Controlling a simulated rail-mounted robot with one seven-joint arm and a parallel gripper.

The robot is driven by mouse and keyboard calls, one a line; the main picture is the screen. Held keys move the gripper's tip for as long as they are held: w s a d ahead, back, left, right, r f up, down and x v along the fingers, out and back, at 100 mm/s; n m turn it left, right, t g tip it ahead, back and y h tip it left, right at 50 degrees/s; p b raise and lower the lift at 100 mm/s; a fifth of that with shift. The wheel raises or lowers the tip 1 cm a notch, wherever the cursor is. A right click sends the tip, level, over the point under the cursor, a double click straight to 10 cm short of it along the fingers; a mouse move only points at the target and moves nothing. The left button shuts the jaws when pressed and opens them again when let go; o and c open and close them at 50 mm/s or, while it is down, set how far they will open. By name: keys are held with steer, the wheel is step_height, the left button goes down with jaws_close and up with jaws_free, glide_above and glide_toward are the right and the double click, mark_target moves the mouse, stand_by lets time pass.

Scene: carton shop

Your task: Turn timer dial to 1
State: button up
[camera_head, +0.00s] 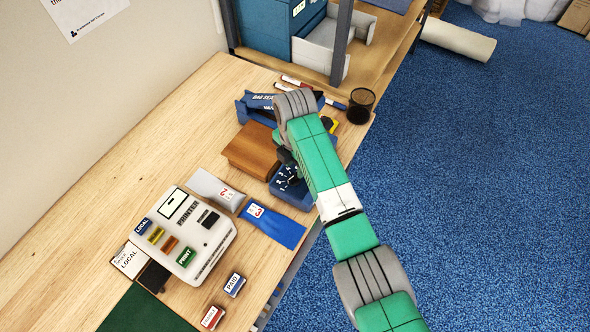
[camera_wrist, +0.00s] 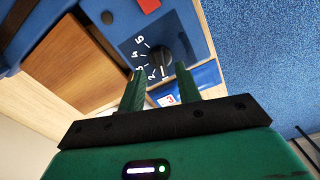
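The timer is a blue box (camera_head: 295,192) with a dark dial face and white numbers, on the bench near its right edge. In the wrist view its black dial knob (camera_wrist: 160,57) stands amid an arc of numbers on the dial face (camera_wrist: 133,46). My gripper (camera_wrist: 160,70) is open, with its two green fingers apart. The fingertips are just short of the knob or at either side of it; I cannot tell whether they touch it. Which number the knob points to is not clear. In the head view my arm partly covers the timer.
A brown wooden block (camera_head: 251,150) sits close beside the timer. A blue bag-sealer-like device (camera_head: 256,103) and a black mesh cup (camera_head: 361,106) are behind. A grey packet (camera_head: 215,188), a blue packet (camera_head: 272,226) and a label printer (camera_head: 185,235) lie nearer. Blue floor is at right.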

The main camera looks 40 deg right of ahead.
mark_target(295, 175)
steer(key=shift+r, duration=2)
steer(key=w+a+r+m+t+h+p, duration=0.1)
steer(key=w+a+r+m+t, duration=0.45)
steer(key=w+a+r, duration=0.75)
steer(key=a+r+m+t+p, duration=0.1)
steer(key=a+r+t, duration=0.3)
steer(key=r, duration=0.3)
steer(key=a+r+m+t, duration=0.1)
steer(key=a+r+t, duration=0.25)
steer(key=r, duration=0.35)
steer(key=s+a+r+m+t+p, duration=0.1)
steer(key=s+a+r+m+t, duration=0.3)
steer(key=r, duration=0.5)
steer(key=s+a+r+m+t+p, duration=0.1)
steer(key=s+a+r+m+t, duration=0.15)
steer(key=s+a+r, duration=0.5)
steer(key=s+a+r+m+t+y, duration=0.1)
steer(key=s+r+m+t, duration=0.4)
steer(key=s+r, duration=0.65)
step_height(295, 175, down, 24)
steer(key=w+n+b, duration=0.1)
steer(key=b, duration=2.2)
steer(key=shift+r+n, duration=0.25)
steer(key=shift+n, duration=0.05)
